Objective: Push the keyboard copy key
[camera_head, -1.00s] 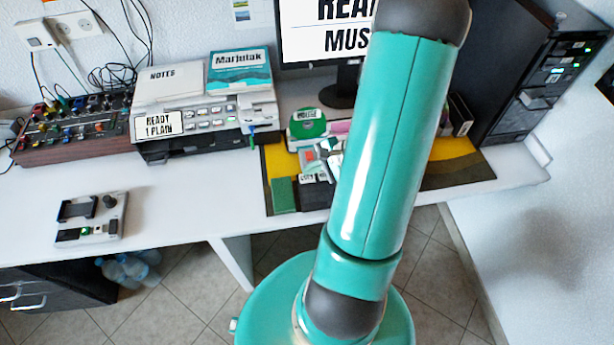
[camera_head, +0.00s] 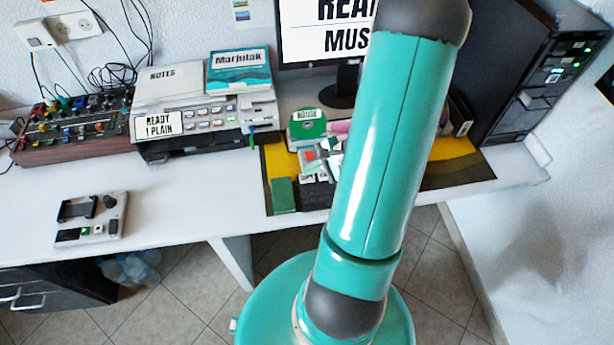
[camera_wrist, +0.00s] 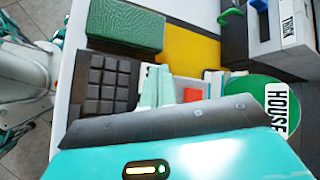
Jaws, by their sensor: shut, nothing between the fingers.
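The black keyboard (camera_head: 318,195) lies on the desk mat, mostly hidden behind my arm in the head view. Its dark keys show in the wrist view (camera_wrist: 108,82). Small white labelled keys (camera_head: 307,179) sit at its back left; one seems to read COPY, but the print is too small to be sure. My gripper (camera_wrist: 155,80) is shut and empty, over the keyboard's edge beside the dark keys. In the head view its pale fingers (camera_head: 328,158) are just behind the white keys. The fingers hide any labelled key beneath them in the wrist view, so contact cannot be told.
A green block (camera_head: 284,194) lies left of the keyboard. The monitor (camera_head: 325,35) stands behind, a printer-like device (camera_head: 205,115) to the left. The desk front left holds a small panel (camera_head: 91,217).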

